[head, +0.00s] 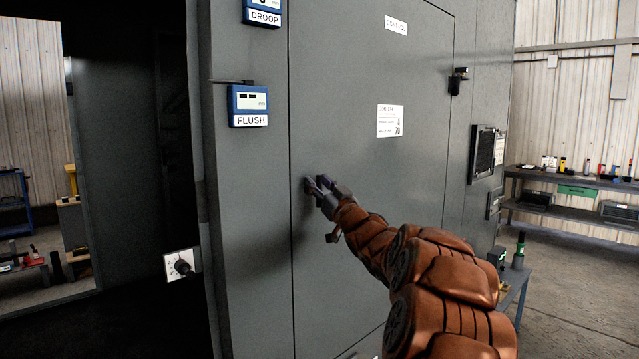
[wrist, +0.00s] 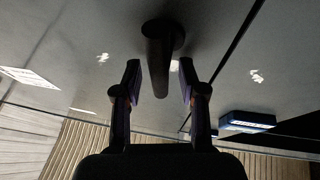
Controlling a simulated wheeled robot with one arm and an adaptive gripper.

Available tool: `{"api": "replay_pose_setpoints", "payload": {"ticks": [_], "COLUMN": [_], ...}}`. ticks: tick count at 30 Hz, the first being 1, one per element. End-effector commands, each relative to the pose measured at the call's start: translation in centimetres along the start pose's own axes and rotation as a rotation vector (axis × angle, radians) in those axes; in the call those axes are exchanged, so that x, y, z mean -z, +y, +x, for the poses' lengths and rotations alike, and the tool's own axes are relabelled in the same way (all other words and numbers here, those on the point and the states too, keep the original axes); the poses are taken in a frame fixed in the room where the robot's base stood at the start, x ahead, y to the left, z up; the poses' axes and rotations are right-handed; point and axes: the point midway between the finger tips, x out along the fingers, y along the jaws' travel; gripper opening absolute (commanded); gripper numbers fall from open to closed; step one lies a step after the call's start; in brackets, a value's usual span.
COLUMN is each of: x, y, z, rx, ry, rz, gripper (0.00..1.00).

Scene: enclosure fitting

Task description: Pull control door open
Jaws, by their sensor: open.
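The control door (head: 365,60) is a flat grey panel with a white label reading CONTROL (head: 396,25) near its top. It looks shut, flush with the cabinet front. My gripper (head: 314,186) is at the door's left part, close to its surface, and hides the handle in the head view. In the wrist view a dark post-like handle (wrist: 162,55) stands out from the door. My open gripper (wrist: 160,78) has one finger on each side of the handle, with visible gaps, so it does not clasp it.
A blue meter over a FLUSH label (head: 248,105) sits on the cabinet left of the door seam, with a DROOP label (head: 264,18) above. A dark open bay (head: 125,150) lies at left. A workbench (head: 575,210) stands at far right.

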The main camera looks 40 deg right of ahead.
Motion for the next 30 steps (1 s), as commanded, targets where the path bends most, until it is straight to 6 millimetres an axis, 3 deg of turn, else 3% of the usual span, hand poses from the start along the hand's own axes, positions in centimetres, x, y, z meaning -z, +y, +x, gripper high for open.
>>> {"api": "replay_pose_setpoints", "payload": {"ticks": [6, 18, 30], "x": [0.01, 0.04, 0.03], "y": [0.01, 0.02, 0.02], "z": [0.01, -0.01, -0.01], "rx": [0.0, 0.0, 0.0], "ry": [0.0, 0.001, 0.001], "rz": [0.0, 0.0, 0.0], "gripper": [0.4, 0.0, 0.0]}}
